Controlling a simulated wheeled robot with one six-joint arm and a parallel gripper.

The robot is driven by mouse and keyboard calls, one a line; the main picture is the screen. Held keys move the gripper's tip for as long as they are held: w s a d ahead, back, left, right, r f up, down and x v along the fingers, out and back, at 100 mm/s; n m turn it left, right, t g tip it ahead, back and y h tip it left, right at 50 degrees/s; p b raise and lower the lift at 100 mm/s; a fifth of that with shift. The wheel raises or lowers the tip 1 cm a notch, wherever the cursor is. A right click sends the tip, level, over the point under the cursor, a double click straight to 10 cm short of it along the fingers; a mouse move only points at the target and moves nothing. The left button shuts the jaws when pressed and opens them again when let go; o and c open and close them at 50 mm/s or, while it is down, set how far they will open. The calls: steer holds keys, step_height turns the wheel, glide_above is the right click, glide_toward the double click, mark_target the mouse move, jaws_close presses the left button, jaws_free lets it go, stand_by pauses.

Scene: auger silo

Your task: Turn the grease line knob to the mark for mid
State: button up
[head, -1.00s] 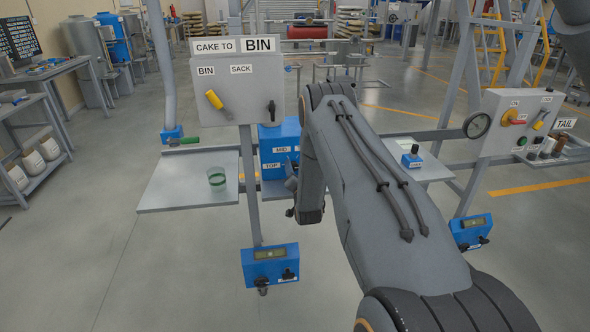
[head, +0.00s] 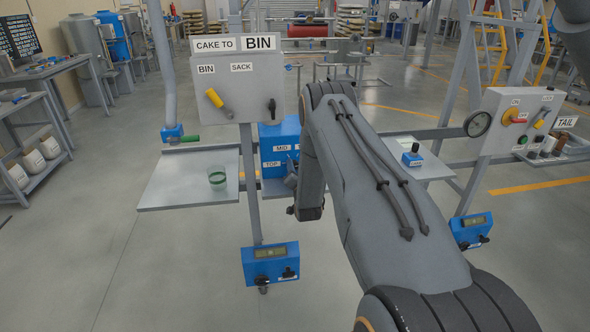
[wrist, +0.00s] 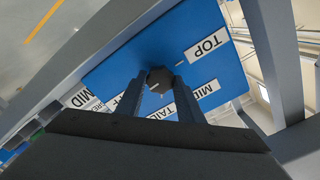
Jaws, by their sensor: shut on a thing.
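The grease line knob (wrist: 160,80) is a small dark knob on a blue panel (wrist: 135,62) in the wrist view. My gripper (wrist: 160,84) is shut on it, one finger on each side. A small pale mark shows on the knob, but I cannot tell for sure which label it points to. The TOP label (wrist: 206,45) is to the upper right, the MID label (wrist: 203,91) to the right, and a TAIL label (wrist: 160,110) lies below, partly covered by the fingers. In the head view the blue box (head: 268,133) is partly hidden behind my arm; the knob is hidden there.
A grey control box (head: 238,92) with a yellow lever stands above the blue box. Grey posts (wrist: 273,45) run close beside the panel.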

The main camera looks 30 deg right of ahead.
steer(key=n+b, duration=0.3)
steer(key=n, duration=0.3)
steer(key=n+b, duration=0.1)
steer(key=n, duration=0.3)
steer(key=n+b, duration=0.1)
steer(key=n, duration=0.2)
steer(key=shift+n+b, duration=0.3)
steer(key=shift+b, duration=0.05)
steer(key=n+b, duration=0.1)
steer(key=n, duration=0.3)
steer(key=shift+f+n+b, duration=0.1)
steer(key=shift+n+b, duration=0.2)
steer(key=n+b, duration=0.1)
steer(key=n, duration=0.3)
steer(key=shift+a+n, duration=0.1)
steer(key=shift+n, duration=0.3)
steer(key=shift+b, duration=0.3)
steer(key=o, duration=1.1)
